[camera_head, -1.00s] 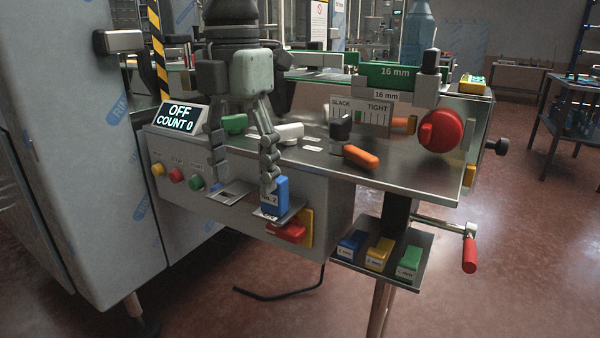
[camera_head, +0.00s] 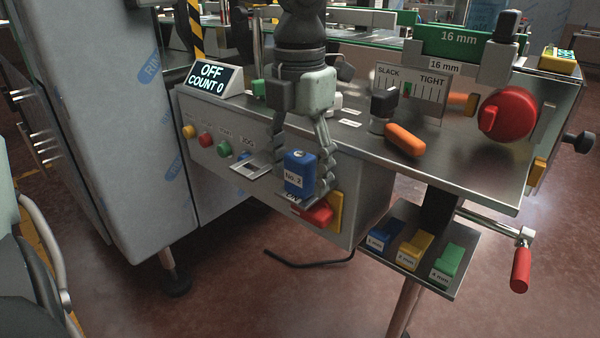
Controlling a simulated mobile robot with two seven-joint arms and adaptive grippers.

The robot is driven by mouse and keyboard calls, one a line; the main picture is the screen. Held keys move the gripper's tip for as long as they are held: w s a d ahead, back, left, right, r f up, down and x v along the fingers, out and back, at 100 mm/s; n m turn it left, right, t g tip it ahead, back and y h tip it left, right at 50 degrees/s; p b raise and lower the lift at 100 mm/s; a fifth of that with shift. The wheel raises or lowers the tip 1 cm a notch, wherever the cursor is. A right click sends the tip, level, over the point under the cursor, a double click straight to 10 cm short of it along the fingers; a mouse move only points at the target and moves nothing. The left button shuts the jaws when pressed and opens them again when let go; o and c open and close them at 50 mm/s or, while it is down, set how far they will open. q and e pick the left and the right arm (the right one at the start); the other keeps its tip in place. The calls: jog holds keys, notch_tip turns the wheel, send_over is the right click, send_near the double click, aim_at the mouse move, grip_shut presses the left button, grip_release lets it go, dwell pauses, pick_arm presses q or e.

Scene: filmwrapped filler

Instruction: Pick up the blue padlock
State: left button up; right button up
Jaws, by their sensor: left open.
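The blue padlock (camera_head: 299,174), labelled "No. 2", stands upright on a small metal ledge at the front of the machine, above a red handle. My left gripper (camera_head: 301,170) hangs over it, pointing down, with its fingers spread. One finger shows to the right of the padlock, close to it. The other finger is to the left and partly hidden behind the padlock. I cannot tell whether either finger touches it. My right gripper is not in view.
The red handle (camera_head: 318,214) with its yellow plate is just below the padlock. An orange handle (camera_head: 404,139) lies on the steel table. A black knob (camera_head: 384,103) stands beside it. A lower tray (camera_head: 463,270) holds blue, yellow and green blocks.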

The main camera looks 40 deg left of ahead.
pick_arm(q)
jog(key=c, duration=1.3)
jog(key=shift+c, duration=0.2)
